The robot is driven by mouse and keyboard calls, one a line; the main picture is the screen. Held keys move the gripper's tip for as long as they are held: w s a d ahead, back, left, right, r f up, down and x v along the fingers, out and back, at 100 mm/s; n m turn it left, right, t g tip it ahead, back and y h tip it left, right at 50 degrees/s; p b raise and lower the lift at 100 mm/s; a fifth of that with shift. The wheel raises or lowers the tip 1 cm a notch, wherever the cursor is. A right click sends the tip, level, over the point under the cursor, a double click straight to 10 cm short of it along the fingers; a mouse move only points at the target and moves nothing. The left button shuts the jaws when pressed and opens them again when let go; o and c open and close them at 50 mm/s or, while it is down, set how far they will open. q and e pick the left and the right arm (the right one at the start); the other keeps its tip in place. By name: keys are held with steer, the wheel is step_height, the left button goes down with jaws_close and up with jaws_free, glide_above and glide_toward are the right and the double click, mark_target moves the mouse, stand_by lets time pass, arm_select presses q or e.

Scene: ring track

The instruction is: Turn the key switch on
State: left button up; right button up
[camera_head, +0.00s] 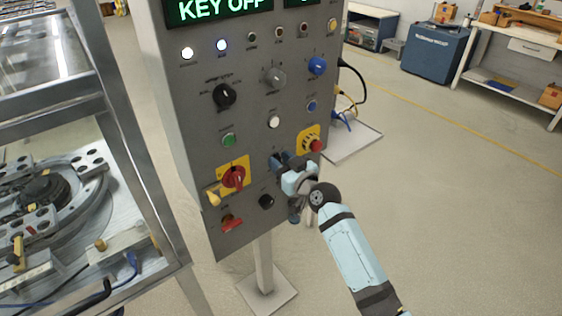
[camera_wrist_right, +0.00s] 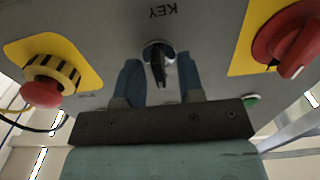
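The key switch (camera_wrist_right: 158,62) is a black key handle in a round metal collar, below an upside-down KEY label in the right wrist view. My right gripper (camera_wrist_right: 159,75) is open, with one dark blue finger on each side of the key and a visible gap to each. In the head view my right gripper (camera_head: 279,160) is at the panel face and largely hides the key switch. A green-lit display (camera_head: 222,7) at the top of the grey control panel (camera_head: 190,110) reads KEY OFF. My left gripper is not in view.
A red emergency button (camera_head: 316,146) on yellow is right of the gripper. A red rotary switch (camera_head: 234,177) on yellow is to its left. A black knob (camera_head: 266,201) sits below. A metal frame with a ring track (camera_head: 95,180) stands at left; floor at right is open.

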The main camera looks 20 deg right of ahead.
steer(key=c, duration=0.6)
steer(key=m+p, duration=0.1)
steer(key=m, duration=0.2)
steer(key=shift+r, duration=0.1)
steer(key=m+p, duration=0.1)
steer(key=m, duration=0.2)
steer(key=shift+d+m+p, duration=0.15)
steer(key=shift+m+p, duration=0.15)
steer(key=shift+p, duration=0.1)
steer(key=shift+m+p, duration=0.35)
steer(key=shift+m, duration=0.85)
steer(key=shift+w+f+m+p, duration=0.1)
steer(key=shift+m+p, duration=0.05)
steer(key=shift+m, duration=0.5)
steer(key=shift+f+m+p, duration=0.1)
steer(key=shift+m+p, duration=0.05)
steer(key=shift+m, duration=0.8)
